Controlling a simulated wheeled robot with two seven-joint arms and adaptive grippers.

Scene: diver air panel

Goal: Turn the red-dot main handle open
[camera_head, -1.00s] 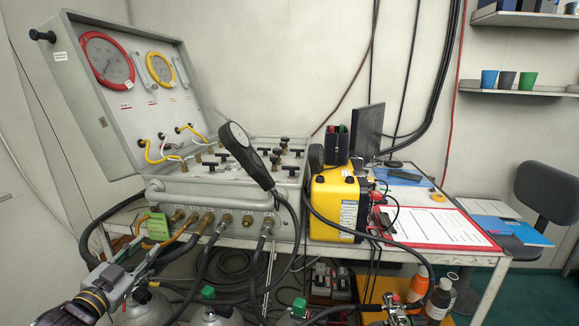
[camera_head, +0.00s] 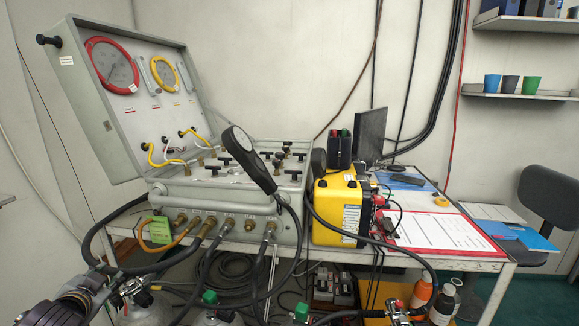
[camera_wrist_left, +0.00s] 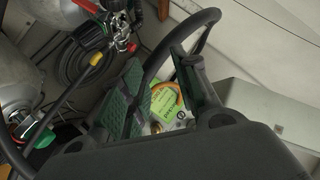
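The grey panel case (camera_head: 172,192) stands with its lid up on the table. Several black T-handles (camera_head: 212,167) rise from its top face. I cannot make out a red dot on any of them at this size. My left gripper (camera_head: 118,286) is low at the left, in front of and below the panel's hose fittings. In the left wrist view the left gripper (camera_wrist_left: 157,72) is open, with its two fingers apart. A green tag (camera_wrist_left: 164,103) and a black hose show beyond the fingers; I see nothing gripped. My right gripper is not in view.
A black handheld gauge (camera_head: 248,160) stands out over the panel's front. Hoses (camera_head: 205,243) hang from the front fittings. A yellow box (camera_head: 338,206) sits right of the panel. Gas cylinders with green-knobbed valves (camera_head: 210,297) stand below the table.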

